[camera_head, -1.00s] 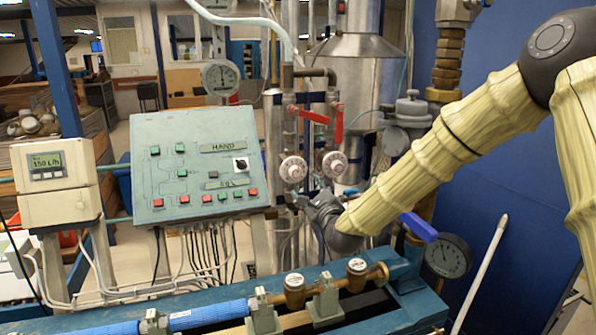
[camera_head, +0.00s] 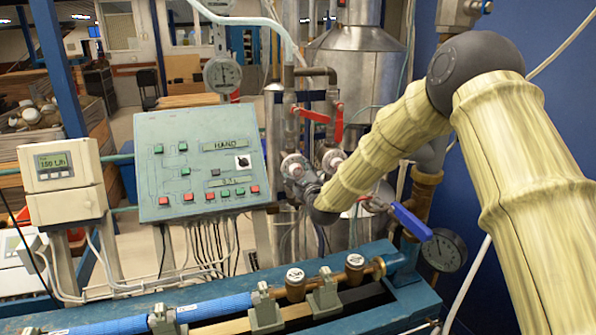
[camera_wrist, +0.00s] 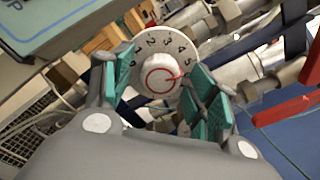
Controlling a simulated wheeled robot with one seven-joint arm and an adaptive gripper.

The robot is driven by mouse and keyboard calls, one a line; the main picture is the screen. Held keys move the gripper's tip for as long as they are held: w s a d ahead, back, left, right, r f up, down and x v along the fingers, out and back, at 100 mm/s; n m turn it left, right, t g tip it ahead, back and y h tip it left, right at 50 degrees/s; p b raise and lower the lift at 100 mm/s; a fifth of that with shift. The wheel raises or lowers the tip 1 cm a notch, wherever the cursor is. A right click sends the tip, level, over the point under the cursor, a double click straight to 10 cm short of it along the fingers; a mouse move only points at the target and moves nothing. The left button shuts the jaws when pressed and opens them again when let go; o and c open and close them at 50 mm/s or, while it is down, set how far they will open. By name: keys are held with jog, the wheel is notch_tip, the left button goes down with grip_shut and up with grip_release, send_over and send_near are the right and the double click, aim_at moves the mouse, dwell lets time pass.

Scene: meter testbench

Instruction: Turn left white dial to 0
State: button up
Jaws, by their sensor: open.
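The left white dial (camera_head: 293,166) is mounted on the pipework right of the green control panel, and my gripper (camera_head: 299,178) is right at it. In the wrist view, a white numbered dial (camera_wrist: 158,58) sits between the two green-padded fingers of my gripper (camera_wrist: 163,72). The fingers are spread on either side of its round knob, with no clear contact showing. A red mark on the knob points right, near the 5.
Red valve handles (camera_head: 339,122) are above the dials; one red handle (camera_wrist: 290,105) shows close to the right finger in the wrist view. The control panel (camera_head: 200,165) is to the left. A blue-handled valve (camera_head: 411,222) and a gauge (camera_head: 443,250) stand at lower right.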

jog(key=shift+s+r, duration=0.1)
jog(key=shift+c, duration=0.2)
jog(key=c, duration=1)
jog(key=shift+f+n+b, duration=0.3)
jog(key=shift+f+b, duration=0.05)
jog(key=shift+b, duration=0.9)
